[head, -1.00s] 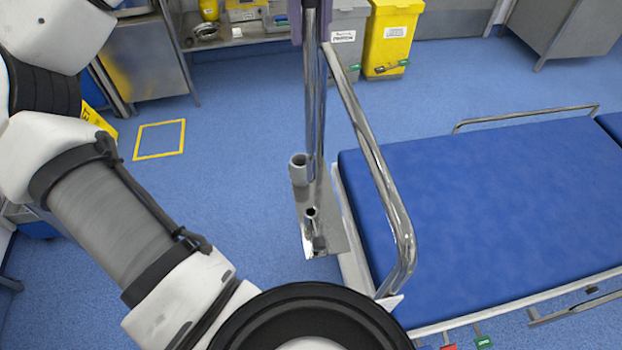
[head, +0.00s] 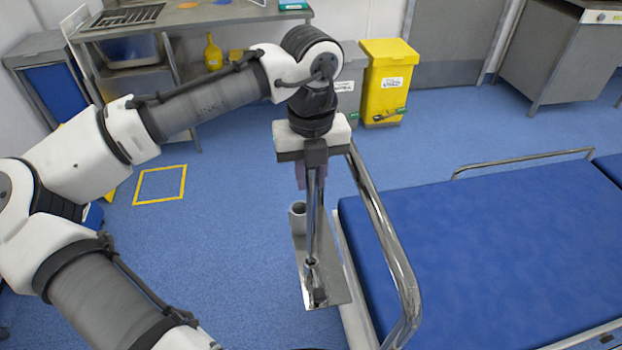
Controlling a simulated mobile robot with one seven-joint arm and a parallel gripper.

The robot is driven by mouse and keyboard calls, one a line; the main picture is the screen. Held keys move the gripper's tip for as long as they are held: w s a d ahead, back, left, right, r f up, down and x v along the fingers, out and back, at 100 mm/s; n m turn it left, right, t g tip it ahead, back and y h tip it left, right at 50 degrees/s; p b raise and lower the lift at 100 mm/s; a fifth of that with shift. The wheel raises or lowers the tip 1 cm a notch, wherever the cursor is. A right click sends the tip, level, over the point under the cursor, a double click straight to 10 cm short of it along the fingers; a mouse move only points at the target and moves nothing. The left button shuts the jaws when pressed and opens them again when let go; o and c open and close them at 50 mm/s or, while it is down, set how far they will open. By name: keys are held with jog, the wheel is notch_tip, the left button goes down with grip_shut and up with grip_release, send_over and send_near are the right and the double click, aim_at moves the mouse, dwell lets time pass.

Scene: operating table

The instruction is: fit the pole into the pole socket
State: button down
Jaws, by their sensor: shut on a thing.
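My gripper (head: 315,155) is shut on the upper part of a shiny metal pole (head: 313,210), above the head end of the bed. The pole hangs about upright below the jaws. Its lower end lines up in the picture with the small pole socket (head: 311,266) on a metal plate (head: 335,292) beside the bed. I cannot tell whether the tip is inside the socket or just above or in front of it. A lilac part (head: 299,176) shows partly behind the gripper.
A grey cup-like holder (head: 298,215) stands on the plate, left of the pole. A curved chrome rail (head: 385,235) rises close on the right, beside the blue bed (head: 480,240). Bins, including a yellow bin (head: 387,75), stand behind.

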jog(key=shift+f, duration=0.8)
jog(key=shift+f, duration=0.15)
jog(key=c, duration=1.3)
grip_release()
jog(key=shift+o, duration=0.2)
notch_tip(320, 180, up, 12)
jog(key=shift+r, duration=0.2)
